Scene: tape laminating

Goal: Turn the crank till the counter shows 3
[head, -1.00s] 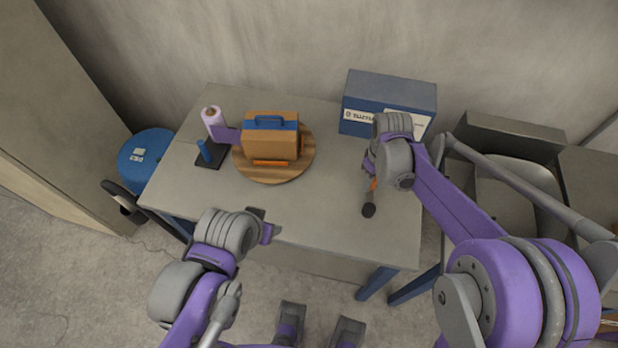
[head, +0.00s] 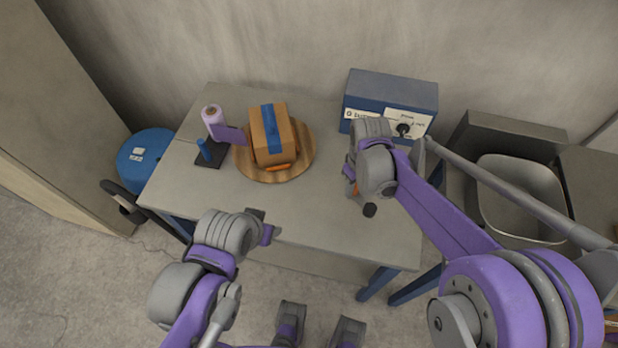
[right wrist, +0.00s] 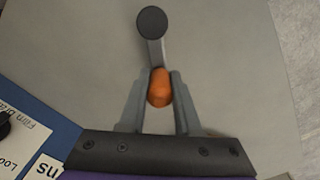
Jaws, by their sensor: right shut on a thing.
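My right gripper (right wrist: 159,90) is shut on the orange crank grip (right wrist: 159,88). A grey crank arm (right wrist: 155,52) runs from it to a dark round hub (right wrist: 151,22), which also shows near the table's front edge in the head view (head: 369,210). The blue control box (head: 391,93) stands at the table's back right, with a white label and a black dial (head: 403,129). I cannot read a count on it. A brown box (head: 271,136) with a blue strip sits on the round wooden turntable (head: 306,158). My left gripper (head: 262,225) is over the front edge; its jaws are unclear.
A purple film roll (head: 211,117) and a blue post on a black base (head: 208,156) stand left of the turntable. The middle table front is clear.

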